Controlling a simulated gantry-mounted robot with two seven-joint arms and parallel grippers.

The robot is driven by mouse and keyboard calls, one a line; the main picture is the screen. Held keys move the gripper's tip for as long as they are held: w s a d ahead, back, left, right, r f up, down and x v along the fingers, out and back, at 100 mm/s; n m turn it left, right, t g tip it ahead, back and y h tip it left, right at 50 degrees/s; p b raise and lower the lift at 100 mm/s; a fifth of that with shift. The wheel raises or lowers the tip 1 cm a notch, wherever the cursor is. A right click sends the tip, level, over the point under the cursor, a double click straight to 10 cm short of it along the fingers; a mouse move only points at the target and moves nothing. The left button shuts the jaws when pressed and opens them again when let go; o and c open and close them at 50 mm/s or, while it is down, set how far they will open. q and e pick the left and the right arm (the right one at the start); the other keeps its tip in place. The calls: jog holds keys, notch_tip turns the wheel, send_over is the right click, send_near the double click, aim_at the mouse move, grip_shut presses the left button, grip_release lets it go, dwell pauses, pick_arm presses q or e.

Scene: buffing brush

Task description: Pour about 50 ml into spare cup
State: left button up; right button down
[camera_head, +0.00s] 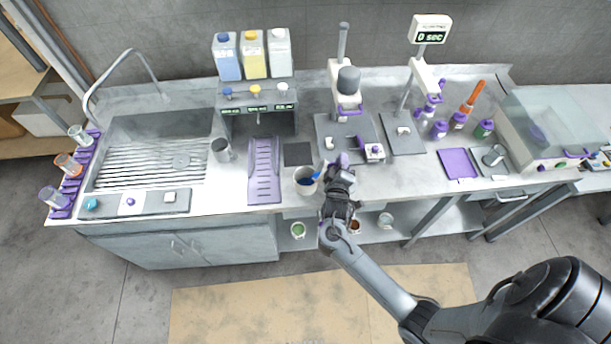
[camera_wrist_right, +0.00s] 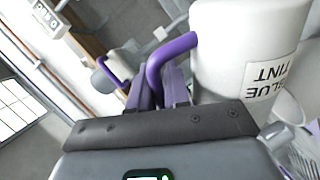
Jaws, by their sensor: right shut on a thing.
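My right gripper (camera_head: 338,178) is at the front edge of the counter, just right of a white cup (camera_head: 305,180) with something blue inside. In the right wrist view the gripper (camera_wrist_right: 160,95) is shut on the purple handle (camera_wrist_right: 172,52) of a white vessel (camera_wrist_right: 232,50) labelled "TINT", the label upside down in that view. This looks like the same cup, but the arm partly hides the grip. I cannot tell which is the spare cup. My left gripper is not in view.
A purple slotted tray (camera_head: 264,170) lies left of the white cup. A dispenser (camera_head: 258,108) with several bottles stands behind it. A press-like stand (camera_head: 345,95) and a "0 sec" display (camera_head: 431,30) stand behind my gripper. The sink (camera_head: 150,160) is at left.

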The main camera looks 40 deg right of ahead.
jog(key=shift+s+d+f+m+t+b, duration=0.4)
jog(key=shift+s+d+f+m, duration=0.25)
jog(key=shift+s+m, duration=0.35)
jog(key=f+m, duration=0.1)
jog(key=b, duration=0.1)
jog(key=s+f+m+b, duration=0.1)
jog(key=shift+d+f+m+t, duration=0.3)
jog(key=shift+d+f+t, duration=0.05)
jog(key=shift+d+t, duration=0.05)
jog(key=shift+s, duration=0.1)
jog(key=shift+s+d+f+m+b, duration=0.6)
jog(key=shift+s+f+m+b, duration=0.1)
jog(key=shift+m+b, duration=0.15)
